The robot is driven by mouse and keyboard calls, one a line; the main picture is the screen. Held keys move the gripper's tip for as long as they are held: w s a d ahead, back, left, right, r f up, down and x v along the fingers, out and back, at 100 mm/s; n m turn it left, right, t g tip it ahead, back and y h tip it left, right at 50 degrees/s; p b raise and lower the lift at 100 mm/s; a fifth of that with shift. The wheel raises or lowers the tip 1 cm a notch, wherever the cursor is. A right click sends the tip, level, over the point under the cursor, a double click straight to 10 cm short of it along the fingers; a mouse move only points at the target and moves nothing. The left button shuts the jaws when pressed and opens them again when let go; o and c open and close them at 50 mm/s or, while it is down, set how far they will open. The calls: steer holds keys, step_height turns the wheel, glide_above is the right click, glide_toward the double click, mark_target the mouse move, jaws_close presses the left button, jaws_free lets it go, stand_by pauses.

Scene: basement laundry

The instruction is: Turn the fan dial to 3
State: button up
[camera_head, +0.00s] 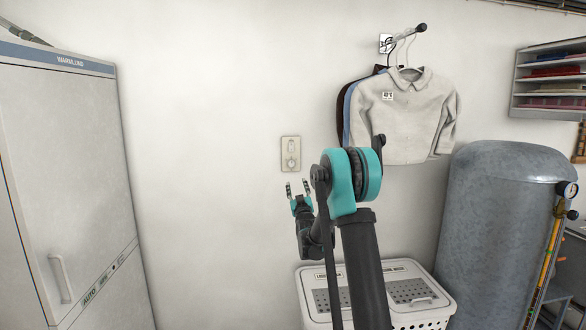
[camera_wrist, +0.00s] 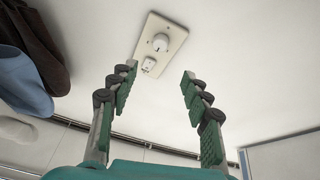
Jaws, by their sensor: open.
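The fan dial (camera_head: 291,163) is a small round white knob on the lower part of a beige wall plate (camera_head: 290,155), with a small switch (camera_head: 291,145) above it. In the wrist view the dial (camera_wrist: 160,42) shows beyond the fingertips, and the switch (camera_wrist: 149,64) appears below it because that view is turned over. The dial's numbers and setting are too small to read. My gripper (camera_head: 297,186) is open and empty, just below the plate in the head view. In the wrist view its fingers (camera_wrist: 160,71) are spread wide, with the plate ahead between them, apparently untouched.
Shirts (camera_head: 405,110) hang from a wall rail to the right of the plate. A white lidded hamper (camera_head: 437,303) and a grey tank (camera_head: 495,230) stand at lower right. A tall white cabinet (camera_head: 65,150) stands at left. The wall left of the plate is bare.

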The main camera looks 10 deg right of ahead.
mark_target(292, 164)
steer(key=x, duration=1.4)
steer(key=shift+w, duration=0.1)
jaws_close()
steer(key=shift+m, duration=0.5)
steer(key=m+h, duration=0.1)
steer(key=m, duration=0.1)
steer(key=m+h, duration=0.1)
steer(key=m, duration=0.1)
steer(key=m+h, duration=0.1)
steer(key=m, duration=0.1)
steer(key=shift+a+m+g+h, duration=0.25)
steer(key=shift+m+g+h, duration=0.05)
steer(key=shift+h, duration=0.1)
steer(key=m+h, duration=0.1)
steer(key=m, duration=0.2)
steer(key=m+g+h, duration=0.1)
steer(key=m, duration=0.2)
steer(key=shift+r+h, duration=0.1)
steer(key=shift+h, duration=0.3)
steer(key=shift+m+g, duration=0.3)
steer(key=shift+m, duration=0.1)
